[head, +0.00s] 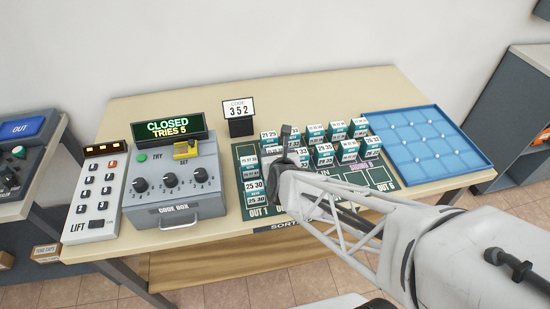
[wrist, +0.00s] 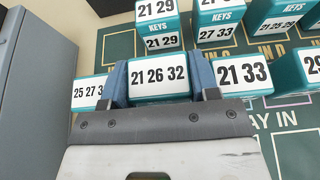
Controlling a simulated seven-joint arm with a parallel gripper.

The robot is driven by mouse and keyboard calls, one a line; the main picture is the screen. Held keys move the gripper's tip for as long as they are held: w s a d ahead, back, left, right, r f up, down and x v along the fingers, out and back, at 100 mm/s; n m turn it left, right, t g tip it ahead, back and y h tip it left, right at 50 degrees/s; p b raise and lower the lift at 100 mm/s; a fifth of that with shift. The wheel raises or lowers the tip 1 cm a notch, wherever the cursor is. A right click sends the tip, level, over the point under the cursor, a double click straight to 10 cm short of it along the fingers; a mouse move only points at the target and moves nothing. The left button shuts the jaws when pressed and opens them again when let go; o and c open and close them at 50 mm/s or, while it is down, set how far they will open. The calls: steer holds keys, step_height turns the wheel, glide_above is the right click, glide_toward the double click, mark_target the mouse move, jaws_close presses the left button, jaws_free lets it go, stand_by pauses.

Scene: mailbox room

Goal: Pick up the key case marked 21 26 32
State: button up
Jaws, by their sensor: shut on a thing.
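The key case marked 21 26 32 (wrist: 158,78) is a teal box with a white label, in the middle of the wrist view. My gripper (wrist: 160,85) is shut on it, with one blue finger against each side. In the head view my gripper (head: 287,150) is over the sorting mat (head: 236,153), and I cannot pick out the held case behind it. I cannot tell whether the case is clear of the mat.
A case marked 21 33 (wrist: 243,75) is close on the right and one starting 25 27 (wrist: 88,93) on the left. Cases 21 29 (wrist: 158,24) and 27 33 (wrist: 216,25) stand behind. The code box (head: 178,190) and blue tray (head: 428,145) flank the mat.

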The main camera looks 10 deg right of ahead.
steer(key=shift+r, duration=0.6)
steer(key=shift+s+r, duration=0.2)
steer(key=shift+s, duration=0.05)
steer(key=s, duration=0.5)
steer(key=s+d+r, duration=0.1)
steer(key=s, duration=0.9)
steer(key=shift+s+d+r, duration=0.15)
steer(key=shift+s+d, duration=0.1)
steer(key=shift+d, duration=0.05)
steer(key=shift+w, duration=0.15)
